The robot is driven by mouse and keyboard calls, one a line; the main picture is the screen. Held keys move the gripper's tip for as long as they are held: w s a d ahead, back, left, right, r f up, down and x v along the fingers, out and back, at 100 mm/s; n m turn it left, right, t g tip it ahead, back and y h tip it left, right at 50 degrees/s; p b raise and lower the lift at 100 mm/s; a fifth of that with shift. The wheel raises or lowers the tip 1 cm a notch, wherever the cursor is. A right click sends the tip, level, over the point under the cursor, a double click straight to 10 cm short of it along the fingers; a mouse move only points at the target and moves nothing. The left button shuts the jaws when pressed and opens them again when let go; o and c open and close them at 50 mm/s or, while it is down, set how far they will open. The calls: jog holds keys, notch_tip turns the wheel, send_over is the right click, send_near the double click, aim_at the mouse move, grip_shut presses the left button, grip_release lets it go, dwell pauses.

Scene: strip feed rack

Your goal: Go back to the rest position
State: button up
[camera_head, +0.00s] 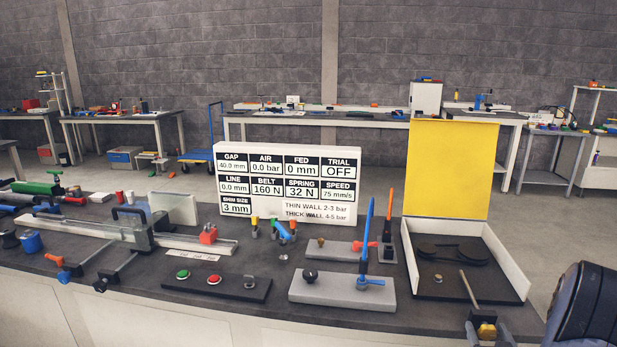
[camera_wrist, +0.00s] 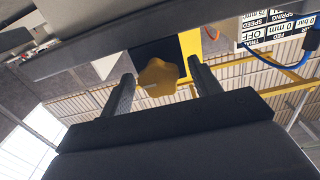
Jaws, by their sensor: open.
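My gripper (camera_wrist: 161,70) is open, with one dark finger on each side of a yellow lobed knob (camera_wrist: 158,78) in the wrist view. No finger visibly touches the knob, but I cannot tell how deep it sits between them. In the head view my gripper (camera_head: 488,335) is at the bottom right, at the bench's front edge, with the same knob (camera_head: 487,331) between its fingers. The knob is at the front of an open-topped white-walled box (camera_head: 510,262) with a raised yellow lid (camera_head: 450,168).
Left of the box, a grey plate (camera_head: 340,290) carries a black knob and a blue lever, with an upright blue handle behind. A button panel (camera_head: 217,287), a long rail (camera_head: 75,228) and a white display board (camera_head: 285,182) stand further left. The dark bench is crowded.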

jog(key=shift+n, duration=0.8)
jog(key=b+v, duration=0.3)
jog(key=v, duration=0.7)
jog(key=shift+s, duration=0.4)
jog(key=shift+a, duration=0.1)
